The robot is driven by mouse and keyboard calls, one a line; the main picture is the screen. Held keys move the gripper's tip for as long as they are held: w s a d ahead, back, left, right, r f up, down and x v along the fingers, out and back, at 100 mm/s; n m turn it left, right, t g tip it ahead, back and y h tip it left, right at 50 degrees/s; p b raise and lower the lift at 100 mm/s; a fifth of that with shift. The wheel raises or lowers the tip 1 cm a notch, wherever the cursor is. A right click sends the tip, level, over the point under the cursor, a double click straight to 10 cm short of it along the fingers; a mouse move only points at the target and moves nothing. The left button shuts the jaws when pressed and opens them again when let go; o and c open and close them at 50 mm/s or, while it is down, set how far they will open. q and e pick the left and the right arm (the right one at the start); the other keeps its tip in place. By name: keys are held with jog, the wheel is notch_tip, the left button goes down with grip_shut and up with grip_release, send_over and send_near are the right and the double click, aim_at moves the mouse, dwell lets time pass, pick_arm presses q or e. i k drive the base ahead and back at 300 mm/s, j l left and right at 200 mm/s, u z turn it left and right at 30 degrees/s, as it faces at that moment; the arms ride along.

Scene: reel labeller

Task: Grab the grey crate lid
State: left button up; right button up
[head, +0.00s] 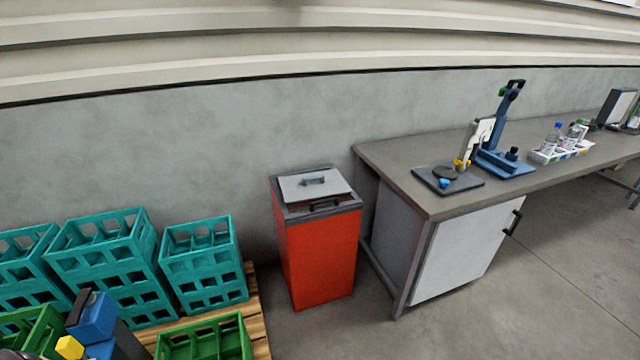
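A light grey lid (315,185) with a dark bar handle (313,181) on top lies on a tall red bin (322,258). The lid sits a little askew inside the bin's dark grey rim, and a dark strip of the rim shows along the front. The bin stands on the floor between the crates and the workbench, with a black handle at its upper front.
Teal crates (200,262) and green crates (205,340) stand at the left, some on a wooden pallet (258,315). The workbench (400,170) right of the bin carries tools and bottles. Floor before the bin is clear.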

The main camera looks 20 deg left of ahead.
aim_at(317, 185)
jog(key=i+l, duration=0.2)
jog(key=i, duration=0.2)
jog(key=i+l+u, duration=0.15)
jog(key=i, duration=0.3)
